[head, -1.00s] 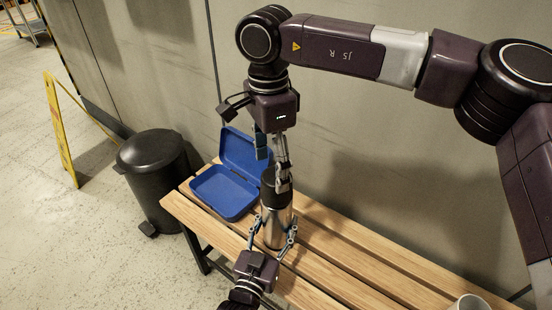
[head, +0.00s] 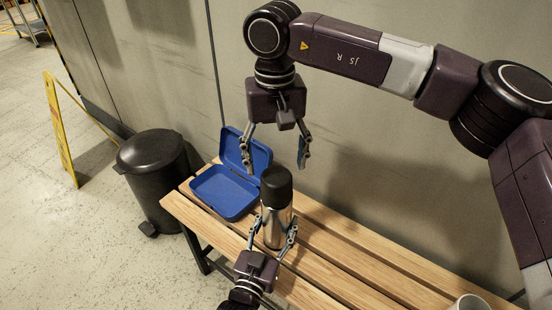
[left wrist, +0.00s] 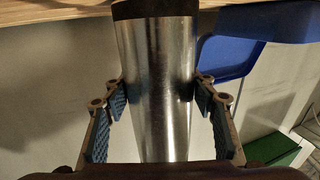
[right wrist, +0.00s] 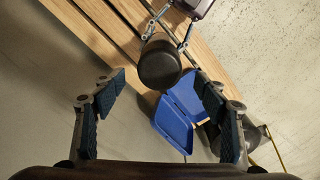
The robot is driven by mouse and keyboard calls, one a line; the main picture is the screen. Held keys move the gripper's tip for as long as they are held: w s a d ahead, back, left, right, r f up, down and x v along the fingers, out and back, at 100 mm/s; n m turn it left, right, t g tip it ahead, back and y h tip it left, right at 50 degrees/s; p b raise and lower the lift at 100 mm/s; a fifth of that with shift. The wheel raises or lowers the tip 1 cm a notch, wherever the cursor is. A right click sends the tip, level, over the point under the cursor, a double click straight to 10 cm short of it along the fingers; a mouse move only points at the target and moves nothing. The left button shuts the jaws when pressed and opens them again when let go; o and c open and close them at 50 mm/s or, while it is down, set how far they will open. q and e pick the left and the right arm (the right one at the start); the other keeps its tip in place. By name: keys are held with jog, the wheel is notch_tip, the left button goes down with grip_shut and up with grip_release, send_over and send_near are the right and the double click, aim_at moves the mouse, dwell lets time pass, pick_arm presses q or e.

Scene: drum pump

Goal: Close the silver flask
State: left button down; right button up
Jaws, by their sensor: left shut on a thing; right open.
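The silver flask (head: 276,219) stands upright on the wooden bench in the head view, with its black cap (head: 276,183) on top. My left gripper (head: 272,233) is shut on the flask's lower body from the front; the left wrist view shows the steel body (left wrist: 158,85) between the two finger pads. My right gripper (head: 275,160) is open and empty above the cap, fingers pointing down. In the right wrist view the black cap (right wrist: 160,63) lies ahead, beyond the open fingers and apart from them.
An open blue lunch box (head: 222,192) sits on the bench (head: 345,262) just left of the flask. A black bin (head: 155,180) stands at the bench's left end. A white cup (head: 468,302) is at the lower right. The wall is close behind.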

aim_at(276, 178)
pick_arm(q)
jog(key=shift+f, duration=0.15)
pick_arm(e)
jog(key=shift+f, duration=4)
